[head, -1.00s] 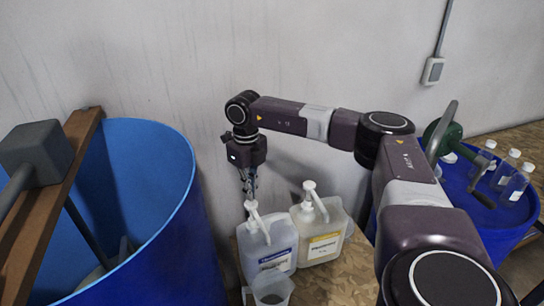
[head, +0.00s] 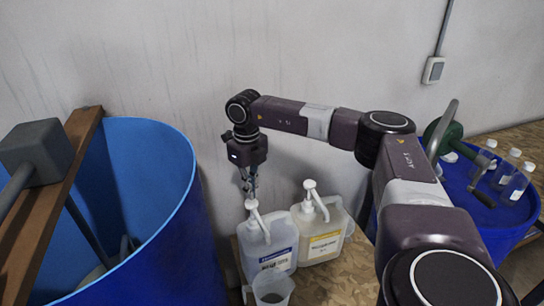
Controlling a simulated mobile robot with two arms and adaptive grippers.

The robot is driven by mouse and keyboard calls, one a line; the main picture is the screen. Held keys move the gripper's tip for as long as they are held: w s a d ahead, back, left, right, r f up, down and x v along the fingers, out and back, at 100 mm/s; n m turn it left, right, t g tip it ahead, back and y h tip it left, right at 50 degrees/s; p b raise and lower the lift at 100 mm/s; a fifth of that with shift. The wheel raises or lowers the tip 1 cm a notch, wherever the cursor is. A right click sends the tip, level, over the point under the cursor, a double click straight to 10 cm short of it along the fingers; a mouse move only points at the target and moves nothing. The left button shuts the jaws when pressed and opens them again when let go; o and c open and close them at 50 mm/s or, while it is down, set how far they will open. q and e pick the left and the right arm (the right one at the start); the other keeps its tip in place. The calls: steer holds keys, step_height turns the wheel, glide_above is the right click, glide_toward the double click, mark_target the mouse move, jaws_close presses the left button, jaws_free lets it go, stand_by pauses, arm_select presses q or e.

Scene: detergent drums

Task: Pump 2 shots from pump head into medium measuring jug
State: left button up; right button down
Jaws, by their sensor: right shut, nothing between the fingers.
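A jug with a blue label (head: 275,262) stands on the wooden surface, with a white pump head (head: 256,218) on top. A second jug with a yellow label (head: 325,245) and its own white pump head (head: 314,198) stands to its right. A clear measuring cup (head: 272,288) stands in front of the blue-label jug, below its spout; dark shade shows inside it. My right gripper (head: 251,196) points down, shut and empty, right above the blue-label jug's pump head. Whether it touches the pump head is hard to tell. My left gripper is not in view.
A large open blue drum (head: 180,240) stands at the left, with a wooden beam (head: 50,200) across it. At the right, a blue drum (head: 490,222) bears a green hand pump (head: 442,140) and several clear bottles (head: 516,183). A grey wall is behind.

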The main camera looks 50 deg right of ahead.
mark_target(252, 202)
steer(key=shift+s+f+b, duration=0.1)
steer(key=shift+f+b, duration=1.7)
steer(key=shift+f, duration=1.35)
steer(key=shift+r, duration=0.15)
step_height(252, 202, up, 6)
steer(key=p, duration=0.5)
